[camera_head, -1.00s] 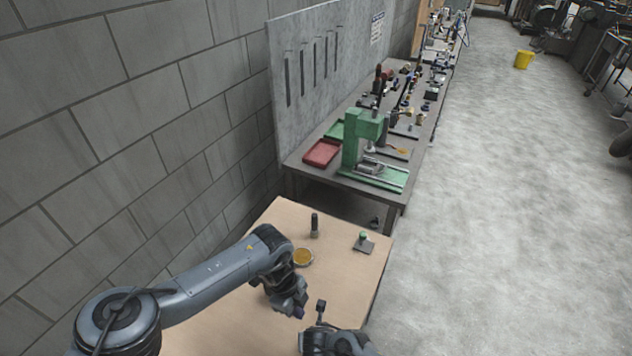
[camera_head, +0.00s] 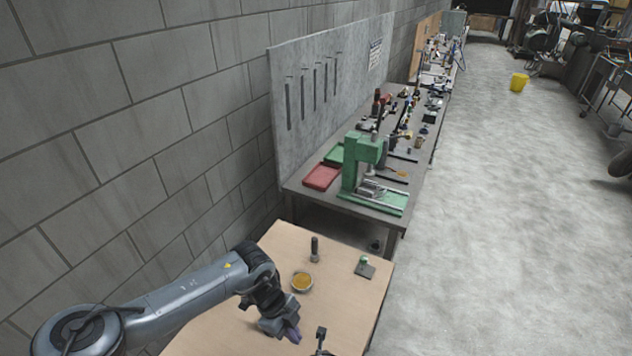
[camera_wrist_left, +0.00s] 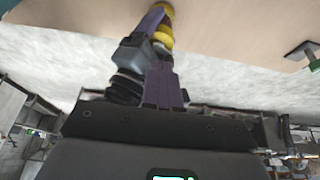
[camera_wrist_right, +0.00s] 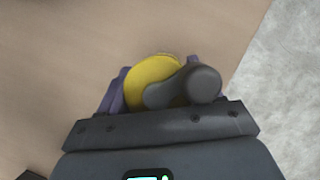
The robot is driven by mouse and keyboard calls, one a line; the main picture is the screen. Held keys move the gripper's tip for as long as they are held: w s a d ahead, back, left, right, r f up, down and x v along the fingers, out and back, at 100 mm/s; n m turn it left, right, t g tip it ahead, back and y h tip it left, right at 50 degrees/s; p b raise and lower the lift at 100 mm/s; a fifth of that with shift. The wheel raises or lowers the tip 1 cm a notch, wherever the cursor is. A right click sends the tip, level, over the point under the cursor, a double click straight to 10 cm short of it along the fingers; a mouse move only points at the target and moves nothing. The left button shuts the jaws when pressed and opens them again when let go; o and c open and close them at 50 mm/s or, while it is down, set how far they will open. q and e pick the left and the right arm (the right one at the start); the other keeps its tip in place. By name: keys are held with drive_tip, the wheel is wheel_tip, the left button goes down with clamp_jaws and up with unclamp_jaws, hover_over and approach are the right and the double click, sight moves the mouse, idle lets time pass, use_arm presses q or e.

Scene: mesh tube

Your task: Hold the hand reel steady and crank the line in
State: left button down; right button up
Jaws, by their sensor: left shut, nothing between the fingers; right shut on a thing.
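The hand reel has a yellow spool (camera_wrist_right: 148,76) and a dark grey rounded grip (camera_wrist_right: 203,84), seen close up in the right wrist view. My right gripper (camera_wrist_right: 156,82) is shut on it, with purple fingers either side. In the head view my left gripper (camera_head: 292,334) is low over the near table, purple fingertips together and empty. In the left wrist view those fingers (camera_wrist_left: 164,80) point at yellow parts, apparently the reel (camera_wrist_left: 160,38). Whether they touch is unclear. A small dark part (camera_head: 321,333) on a stem rises at the bottom edge of the head view; the right gripper is cut off there.
On the wooden table (camera_head: 240,312) stand an amber dish (camera_head: 302,281), a dark upright post (camera_head: 315,249) and a plate with a green knob (camera_head: 364,265). A workbench with a green press (camera_head: 357,165) is behind. Block wall on the left, open floor on the right.

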use_arm(q)
wheel_tip(320, 180, down, 7)
drive_tip(key=h, duration=0.1)
drive_tip(key=shift+s+a+r+g, duration=0.2)
drive_tip(key=shift+s+a+g, duration=0.1)
idle(0.4)
drive_tip(key=shift+s+d, duration=0.25)
drive_tip(key=shift+d, duration=0.4)
idle(1.2)
drive_tip(key=shift+w+d, duration=0.25)
drive_tip(key=shift+w, duration=0.35)
idle(0.3)
drive_tip(key=shift+w+a, duration=0.25)
drive_tip(key=shift+a, duration=0.1)
idle(0.4)
wheel_tip(320, 180, up, 6)
idle(0.6)
